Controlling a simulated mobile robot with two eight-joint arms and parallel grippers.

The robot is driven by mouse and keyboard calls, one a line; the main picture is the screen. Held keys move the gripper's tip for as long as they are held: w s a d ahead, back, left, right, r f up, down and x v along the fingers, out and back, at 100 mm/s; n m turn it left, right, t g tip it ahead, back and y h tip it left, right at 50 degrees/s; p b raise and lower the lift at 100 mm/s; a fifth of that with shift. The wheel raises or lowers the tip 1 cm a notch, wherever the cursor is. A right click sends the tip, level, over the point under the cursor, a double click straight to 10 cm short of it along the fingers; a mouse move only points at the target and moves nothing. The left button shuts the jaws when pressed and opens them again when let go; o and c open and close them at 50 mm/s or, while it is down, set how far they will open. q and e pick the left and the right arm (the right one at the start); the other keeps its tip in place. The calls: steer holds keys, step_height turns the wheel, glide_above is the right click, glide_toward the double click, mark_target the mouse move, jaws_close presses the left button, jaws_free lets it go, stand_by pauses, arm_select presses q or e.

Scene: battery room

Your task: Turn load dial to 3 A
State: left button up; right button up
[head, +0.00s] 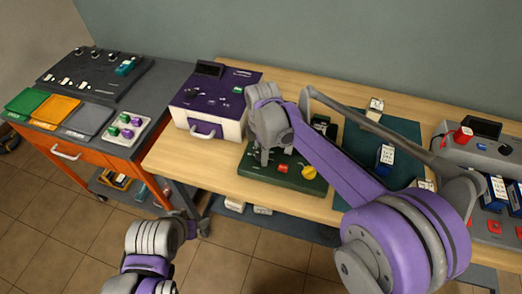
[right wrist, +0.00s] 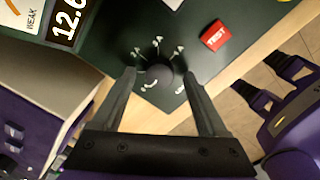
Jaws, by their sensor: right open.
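The load dial (right wrist: 158,74) is a round dark knob with white marks around it on the dark green tester panel (right wrist: 105,45). In the right wrist view it lies between the spread fingertips of my open right gripper (right wrist: 160,80). I cannot tell whether the fingers touch it. The dial's setting is too small to read. In the head view my right gripper (head: 267,153) is over the left part of the tester (head: 262,179) and hides the dial. My left arm is at the bottom left; its fingers are not clear.
A red TEST button (right wrist: 214,35) is right of the dial, and a display (right wrist: 69,18) reading 12.6 is at upper left. A purple-topped charger (head: 215,97) stands left. The bench's front edge is close.

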steer(key=shift+f, duration=0.25)
jaws_close()
